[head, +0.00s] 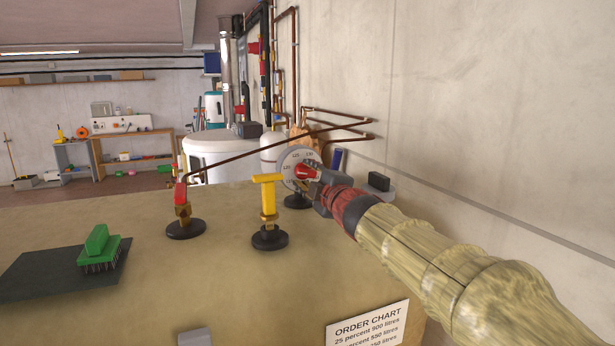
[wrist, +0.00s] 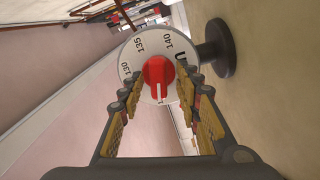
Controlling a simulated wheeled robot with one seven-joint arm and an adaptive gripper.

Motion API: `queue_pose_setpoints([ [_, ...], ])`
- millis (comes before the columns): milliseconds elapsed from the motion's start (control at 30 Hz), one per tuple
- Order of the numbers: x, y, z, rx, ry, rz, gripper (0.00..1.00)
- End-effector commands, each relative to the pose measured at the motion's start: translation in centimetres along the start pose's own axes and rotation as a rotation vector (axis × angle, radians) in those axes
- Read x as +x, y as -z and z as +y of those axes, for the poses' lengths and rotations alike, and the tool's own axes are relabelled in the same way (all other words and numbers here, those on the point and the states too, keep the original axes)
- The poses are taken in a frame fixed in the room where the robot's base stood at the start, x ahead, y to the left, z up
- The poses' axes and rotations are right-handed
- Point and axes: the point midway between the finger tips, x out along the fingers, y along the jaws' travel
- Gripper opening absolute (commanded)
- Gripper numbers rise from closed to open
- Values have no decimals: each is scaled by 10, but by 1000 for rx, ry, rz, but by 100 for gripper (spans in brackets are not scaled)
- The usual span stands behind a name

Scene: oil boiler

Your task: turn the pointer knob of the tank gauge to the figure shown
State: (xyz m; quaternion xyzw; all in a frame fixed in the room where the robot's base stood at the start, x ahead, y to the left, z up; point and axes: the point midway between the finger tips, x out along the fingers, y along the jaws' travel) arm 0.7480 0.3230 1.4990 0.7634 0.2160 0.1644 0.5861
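The tank gauge is a pale round dial (head: 290,160) on a dark round foot, at the tank top's far right in the head view. In the wrist view the dial (wrist: 139,62) shows the figures 130, 135 and 140. Its red pointer knob (wrist: 157,72) is at the centre, with a white line towards the picture's bottom; the knob (head: 304,171) also shows in the head view. My gripper (wrist: 160,82) is open, its fingers either side of the knob with gaps visible. In the head view my gripper (head: 320,180) partly covers the dial.
The tan tank top (head: 140,215) carries a yellow T-shaped fitting (head: 267,195), a red-and-brass valve (head: 182,205) and a green brush (head: 99,248) on a dark mat. An order chart (head: 368,326) with litre figures is on the front. A wall is close on the right.

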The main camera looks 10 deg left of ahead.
Motion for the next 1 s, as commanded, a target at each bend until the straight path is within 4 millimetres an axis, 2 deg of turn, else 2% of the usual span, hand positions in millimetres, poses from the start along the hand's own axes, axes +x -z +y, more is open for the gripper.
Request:
queue_pose_setpoints([
  [267, -1, 0, 1, 0, -2, 1, 35],
  [433, -13, 0, 3, 0, -3, 0, 35],
  [567, -33, 0, 2, -1, -3, -1, 35],
  [800, -79, 0, 2, -1, -3, 0, 35],
  [1000, -108, 0, 1, 0, -2, -1, 35],
])
